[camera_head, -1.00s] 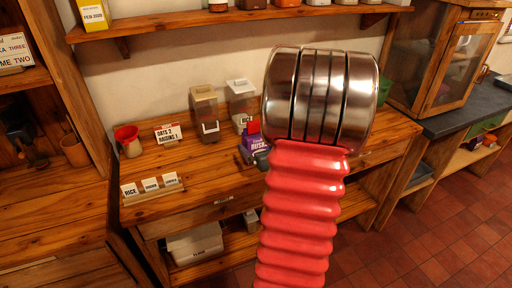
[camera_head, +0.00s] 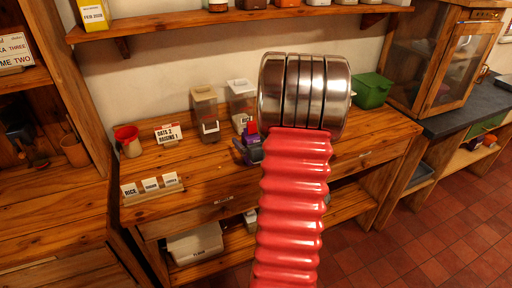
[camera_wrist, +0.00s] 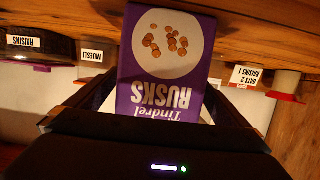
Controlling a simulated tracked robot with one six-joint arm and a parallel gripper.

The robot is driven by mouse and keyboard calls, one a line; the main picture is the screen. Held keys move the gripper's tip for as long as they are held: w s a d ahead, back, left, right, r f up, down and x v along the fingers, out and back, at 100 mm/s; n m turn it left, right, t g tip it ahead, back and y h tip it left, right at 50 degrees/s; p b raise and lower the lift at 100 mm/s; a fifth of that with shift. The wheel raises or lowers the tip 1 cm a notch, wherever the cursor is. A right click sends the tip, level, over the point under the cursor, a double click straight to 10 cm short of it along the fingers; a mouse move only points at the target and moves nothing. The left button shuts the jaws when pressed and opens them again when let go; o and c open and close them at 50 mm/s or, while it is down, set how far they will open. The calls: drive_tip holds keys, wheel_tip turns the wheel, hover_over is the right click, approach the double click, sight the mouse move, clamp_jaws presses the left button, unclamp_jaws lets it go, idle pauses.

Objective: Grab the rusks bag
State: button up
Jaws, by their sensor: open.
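The rusks bag (camera_wrist: 165,85) is purple with a white oval picture of rusks, and its lettering is upside down in the wrist view. My gripper (camera_wrist: 152,95) is open, with one dark finger on each side of the bag's lower part in that view. I cannot tell whether the fingers touch it.
Two clear canisters (camera_head: 205,115) stand just behind the bag on the counter (camera_head: 215,165). An oats and raisins sign (camera_head: 168,134) and a red-topped cup (camera_head: 128,140) are to the left. A green box (camera_head: 371,91) sits at the back right. A shelf (camera_head: 170,24) runs above.

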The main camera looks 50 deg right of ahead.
drive_tip(key=shift+x, duration=1)
drive_tip(key=c, duration=1.4)
